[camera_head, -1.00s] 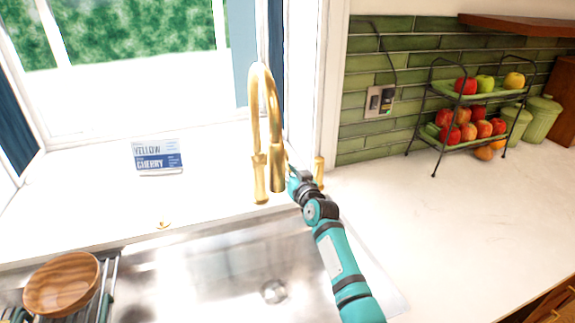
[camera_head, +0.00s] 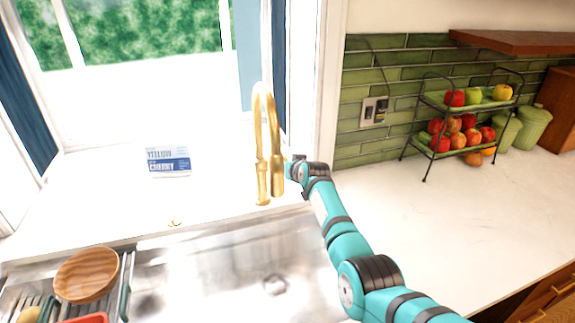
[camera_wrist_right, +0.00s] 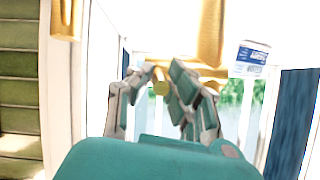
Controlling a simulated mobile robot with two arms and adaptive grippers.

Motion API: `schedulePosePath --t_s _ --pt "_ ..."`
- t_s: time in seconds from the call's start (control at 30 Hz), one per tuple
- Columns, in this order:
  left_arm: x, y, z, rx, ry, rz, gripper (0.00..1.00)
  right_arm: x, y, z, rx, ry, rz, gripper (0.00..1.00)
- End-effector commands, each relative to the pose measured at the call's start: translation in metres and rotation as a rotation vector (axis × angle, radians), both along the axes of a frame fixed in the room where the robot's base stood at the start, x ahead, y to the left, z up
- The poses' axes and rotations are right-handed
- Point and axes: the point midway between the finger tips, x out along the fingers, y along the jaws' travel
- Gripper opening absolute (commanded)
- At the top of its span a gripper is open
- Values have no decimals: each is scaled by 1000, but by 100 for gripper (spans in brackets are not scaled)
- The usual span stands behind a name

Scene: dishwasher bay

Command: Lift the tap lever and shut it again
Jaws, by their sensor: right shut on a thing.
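The gold tap (camera_head: 261,150) stands upright behind the sink with its tall arched spout. Its gold body also shows at the top of the right wrist view (camera_wrist_right: 211,30). My right gripper (camera_head: 292,168) is at the tap's right side. In the right wrist view its fingers (camera_wrist_right: 158,88) are closed around the gold tap lever (camera_wrist_right: 205,72), which sticks out sideways from the body. In the head view the arm and gripper hide the lever. My left gripper is not in view.
A steel sink (camera_head: 220,260) lies in front of the tap. A dish rack with a wooden bowl (camera_head: 87,275) is at the left. A blue and white sign (camera_head: 168,161) stands behind. A fruit stand (camera_head: 425,128) is on the right counter, which is otherwise mostly clear.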

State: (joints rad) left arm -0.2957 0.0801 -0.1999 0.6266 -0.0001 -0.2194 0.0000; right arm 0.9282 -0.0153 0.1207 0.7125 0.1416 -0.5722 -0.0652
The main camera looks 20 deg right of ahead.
Motion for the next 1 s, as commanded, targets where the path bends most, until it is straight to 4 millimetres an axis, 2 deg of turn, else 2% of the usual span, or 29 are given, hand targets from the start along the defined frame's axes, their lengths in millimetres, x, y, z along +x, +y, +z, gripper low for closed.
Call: schedulePosePath --t_s 0.1,0.27,0.3,0.43,0.47,0.8,1.0 --pt "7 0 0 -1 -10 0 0 0 -1 0 0 3 -2 0" --pt "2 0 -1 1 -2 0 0 0 -1 0 0 1 -1 0" --pt "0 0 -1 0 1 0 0 0 -1 0 0 1 -1 19" --pt "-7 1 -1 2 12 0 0 0 -1 0 0 1 -1 36" --pt "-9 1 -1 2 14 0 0 0 -1 0 0 1 -1 38" --pt "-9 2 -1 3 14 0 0 -2 -1 1 0 0 -1 38" --pt "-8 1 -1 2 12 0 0 -14 -2 7 -2 -2 0 38"
